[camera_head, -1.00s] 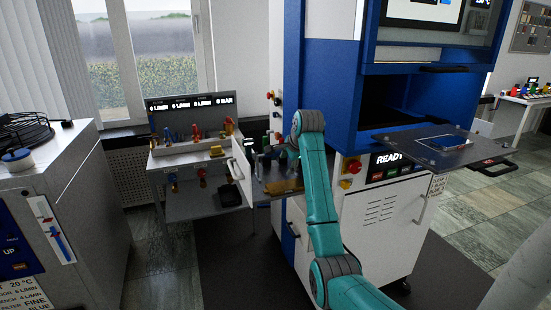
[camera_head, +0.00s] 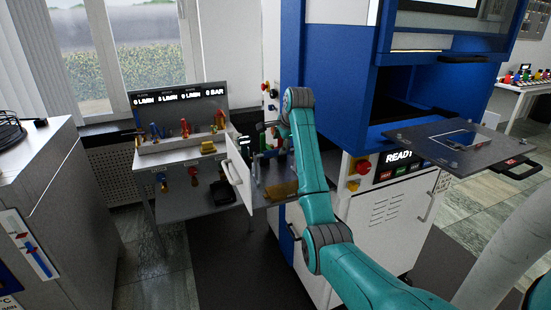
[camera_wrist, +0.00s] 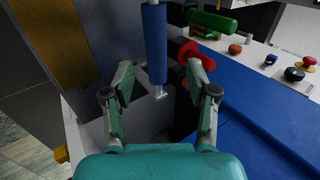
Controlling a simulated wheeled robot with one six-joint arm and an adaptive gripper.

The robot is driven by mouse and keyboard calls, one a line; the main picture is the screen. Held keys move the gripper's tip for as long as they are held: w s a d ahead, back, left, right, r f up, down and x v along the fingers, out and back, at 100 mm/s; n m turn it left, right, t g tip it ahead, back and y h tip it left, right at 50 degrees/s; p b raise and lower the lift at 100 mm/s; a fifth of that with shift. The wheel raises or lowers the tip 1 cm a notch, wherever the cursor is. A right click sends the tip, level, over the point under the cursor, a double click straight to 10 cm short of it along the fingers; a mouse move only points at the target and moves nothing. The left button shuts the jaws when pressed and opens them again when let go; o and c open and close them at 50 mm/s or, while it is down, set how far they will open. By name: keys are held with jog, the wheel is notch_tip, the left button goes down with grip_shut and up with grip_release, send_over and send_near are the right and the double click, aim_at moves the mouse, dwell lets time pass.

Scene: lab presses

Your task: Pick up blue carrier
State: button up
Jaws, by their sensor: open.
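The blue carrier (camera_wrist: 155,42) is a blue cylinder with a pale metal tip at its near end. In the wrist view it stands upright in the picture, at top centre. My gripper (camera_wrist: 158,78) is open, with one finger on each side of the carrier's lower end in the picture. I see no clear contact, and cannot tell how far the carrier reaches between the fingers. In the head view my gripper is small and dark beside the open white door (camera_head: 238,172), and I cannot make out the carrier there.
In the wrist view a red cylinder (camera_wrist: 187,50) and a green cylinder (camera_wrist: 212,22) lie close right of the carrier. A blue panel (camera_wrist: 255,125) and a control panel with buttons (camera_wrist: 293,74) are at right. In the head view a bench (camera_head: 180,150) stands left of the door.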

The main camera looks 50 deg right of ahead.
aim_at(277, 150)
jog(key=shift+a+x, duration=0.1)
jog(key=shift+x, duration=1.55)
jog(key=shift+a+x, duration=0.15)
jog(key=shift+x, duration=1.5)
jog(key=shift+s+f, duration=0.1)
jog(key=shift+f, duration=0.05)
grip_shut()
